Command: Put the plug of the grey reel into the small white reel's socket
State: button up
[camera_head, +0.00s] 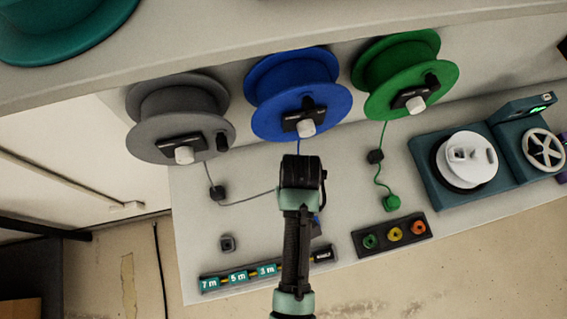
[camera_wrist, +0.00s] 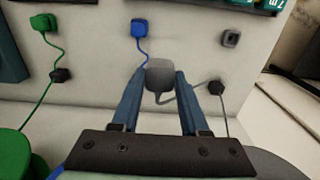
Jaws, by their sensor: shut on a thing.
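The grey reel (camera_head: 180,105) hangs at the left of the head view. Its thin cord runs through a dark bead (camera_head: 217,193) to my arm. In the wrist view, the reel's grey plug (camera_wrist: 160,73) is between the fingertips of my gripper (camera_wrist: 161,80), which is shut on it. The cord loops from the plug to the dark bead (camera_wrist: 216,87). In the head view, my arm hides the plug and fingertips. The small white reel (camera_head: 467,160) sits on a teal base at the right, well away from my gripper. I cannot clearly make out its socket.
The blue reel (camera_head: 298,95) and green reel (camera_head: 405,75) hang beside the grey one. A blue plug (camera_wrist: 140,28) and green plug (camera_head: 391,203) lie on the panel. A dark strip with coloured rings (camera_head: 391,235) and a length-label rail (camera_head: 238,277) are near the front edge.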

jog(key=shift+d, duration=0.15)
jog(key=w+d+b, duration=0.2)
jog(key=w+d, duration=0.1)
jog(key=d, duration=0.7)
jog(key=w+d+b, duration=0.3)
jog(key=w+d, duration=0.1)
jog(key=d, duration=0.6)
jog(key=shift+w+d, duration=0.15)
jog(key=shift+d, duration=0.2)
jog(key=shift+r, duration=0.1)
